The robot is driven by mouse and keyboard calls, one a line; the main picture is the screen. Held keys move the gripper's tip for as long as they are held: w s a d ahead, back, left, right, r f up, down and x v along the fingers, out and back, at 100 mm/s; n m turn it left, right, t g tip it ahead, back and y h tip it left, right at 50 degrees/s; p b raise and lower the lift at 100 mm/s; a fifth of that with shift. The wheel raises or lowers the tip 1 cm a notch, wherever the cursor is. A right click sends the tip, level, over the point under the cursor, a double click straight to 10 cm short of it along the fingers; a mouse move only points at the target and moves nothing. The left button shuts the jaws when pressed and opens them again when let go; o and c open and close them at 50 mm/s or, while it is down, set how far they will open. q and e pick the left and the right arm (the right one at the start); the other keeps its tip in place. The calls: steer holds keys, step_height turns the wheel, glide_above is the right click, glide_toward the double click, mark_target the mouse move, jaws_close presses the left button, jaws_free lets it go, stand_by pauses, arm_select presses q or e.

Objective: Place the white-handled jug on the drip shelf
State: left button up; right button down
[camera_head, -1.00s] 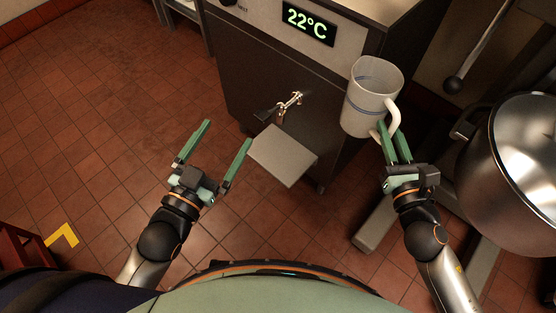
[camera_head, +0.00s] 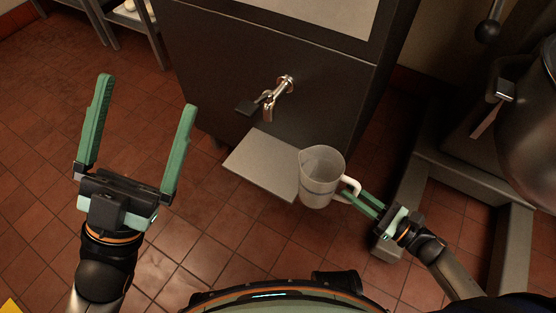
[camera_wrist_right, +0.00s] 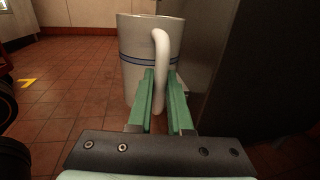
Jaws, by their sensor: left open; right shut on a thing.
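The white-handled jug (camera_head: 320,178) is pale with blue bands and looks upright. My right gripper (camera_head: 364,203) is shut on its white handle, with the jug at the right end of the drip shelf (camera_head: 258,160). I cannot tell whether the jug touches the shelf. In the right wrist view the handle (camera_wrist_right: 161,75) stands between the green fingers of my right gripper (camera_wrist_right: 160,100). The shelf is a bare flat grey plate under the tap (camera_head: 272,98) on the dark machine front. My left gripper (camera_head: 140,130) is open and empty, left of the shelf.
The dark machine (camera_head: 235,75) stands behind the shelf. A large steel bowl (camera_head: 530,130) and its grey stand legs (camera_head: 470,185) are at the right. The tiled floor (camera_head: 230,235) in front of the shelf is clear.

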mark_target(310, 162)
steer(key=b+x, duration=0.2)
steer(key=x, duration=1.1)
steer(key=shift+w+a+r, duration=0.1)
steer(key=b+x, duration=0.1)
steer(key=x, duration=0.2)
steer(key=shift+w+a, duration=0.3)
steer(key=shift+s+d+f+b, duration=0.1)
steer(key=shift+f+b, duration=0.25)
steer(key=shift+f, duration=0.45)
steer(key=c, duration=0.8)
jaws_free()
steer(key=shift+c, duration=0.2)
